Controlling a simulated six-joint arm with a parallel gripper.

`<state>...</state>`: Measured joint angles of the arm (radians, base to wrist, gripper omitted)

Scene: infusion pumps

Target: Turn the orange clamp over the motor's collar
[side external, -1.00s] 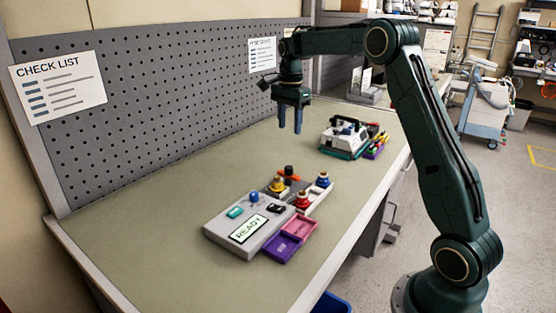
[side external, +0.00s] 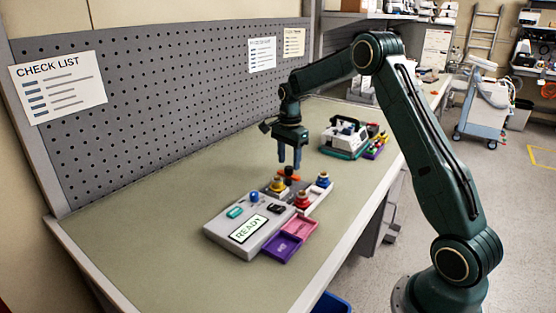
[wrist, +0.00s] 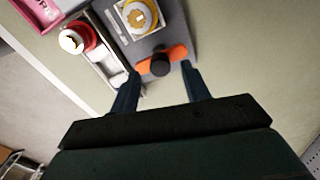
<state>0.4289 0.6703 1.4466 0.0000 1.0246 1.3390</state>
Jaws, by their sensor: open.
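The orange clamp (side external: 285,178) sits at the back end of the grey pump on the bench. In the wrist view the orange clamp (wrist: 176,53) is a flat bar that runs across beside and behind a black round knob-like part (wrist: 160,64); this dark part (side external: 289,170) also stands up in the side view. I cannot tell for sure which part is the motor's collar. My gripper (side external: 289,170) is open and points down just above the clamp. In the wrist view my gripper's fingers (wrist: 160,78) are spread, one toward each end of the bar, with nothing held.
The grey pump (side external: 222,226) carries a READY screen (side external: 248,229). Near the clamp stand a yellow part (side external: 277,185), a red part (side external: 302,200) and a blue part (side external: 323,180). Purple (side external: 282,247) and pink (side external: 299,228) trays lie in front. A second device (side external: 345,136) stands behind. The left bench is clear.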

